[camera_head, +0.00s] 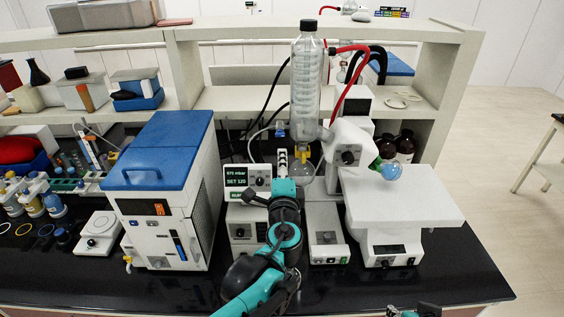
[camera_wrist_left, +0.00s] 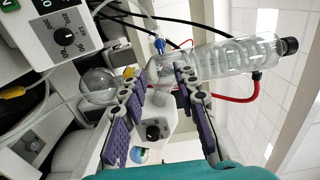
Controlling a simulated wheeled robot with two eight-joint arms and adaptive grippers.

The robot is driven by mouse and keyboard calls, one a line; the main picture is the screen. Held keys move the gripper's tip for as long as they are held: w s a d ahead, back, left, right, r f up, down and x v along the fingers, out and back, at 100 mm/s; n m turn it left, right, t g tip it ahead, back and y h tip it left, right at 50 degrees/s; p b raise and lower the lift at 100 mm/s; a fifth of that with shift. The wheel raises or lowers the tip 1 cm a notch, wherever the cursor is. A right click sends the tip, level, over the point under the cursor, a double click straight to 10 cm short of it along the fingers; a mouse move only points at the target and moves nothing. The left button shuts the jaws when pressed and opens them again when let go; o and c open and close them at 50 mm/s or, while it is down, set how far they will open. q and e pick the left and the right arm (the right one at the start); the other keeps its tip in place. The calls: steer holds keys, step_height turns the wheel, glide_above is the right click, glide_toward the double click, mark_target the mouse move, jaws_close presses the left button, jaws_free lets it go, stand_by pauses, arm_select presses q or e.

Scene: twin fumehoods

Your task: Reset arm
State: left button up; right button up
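My left arm (camera_head: 262,275) reaches up from the bottom of the head view, in front of the rotary evaporator. Its gripper (camera_head: 284,200) is at the far end, its fingers mostly hidden there by the wrist. In the left wrist view the gripper (camera_wrist_left: 158,88) has two purple-padded fingers spread apart with nothing held between them. Beyond them are the clear glass condenser (camera_wrist_left: 230,58) with a black cap and a round flask (camera_wrist_left: 98,86). A small part of my right arm (camera_head: 415,312) shows at the bottom edge; its finger state is unclear.
The evaporator (camera_head: 352,145) has an upright condenser (camera_head: 306,75) and a white heating bath (camera_head: 400,203). A vacuum controller (camera_head: 247,178) and a blue-topped box (camera_head: 160,150) stand to the left. The black bench front (camera_head: 455,275) is clear at right.

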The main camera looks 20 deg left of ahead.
arm_select(q)
steer(key=s+a+f+n+g+b, duration=0.35)
steer(key=s+f+n+b, duration=0.2)
steer(key=f, duration=0.55)
steer(key=s+a+f+n+g+b, duration=0.3)
steer(key=s+a+f+n+b, duration=0.3)
steer(key=f, duration=0.4)
steer(key=s+d+f+n+g+h+b, duration=0.1)
steer(key=s+d+f+g+h+b, duration=0.1)
steer(key=s+f, duration=0.4)
steer(key=s+d+f+n+g+h+b, duration=0.2)
steer(key=s+d+f+h+b, duration=0.1)
steer(key=f, duration=0.5)
steer(key=s+d+b, duration=0.1)
steer(key=s+d, duration=0.1)
steer(key=d, duration=0.1)
steer(key=shift+s+f, duration=0.2)
steer(key=shift+s, duration=0.2)
steer(key=shift+d+n, duration=0.1)
steer(key=shift+n, duration=0.15)
steer(key=shift+c, duration=0.3)
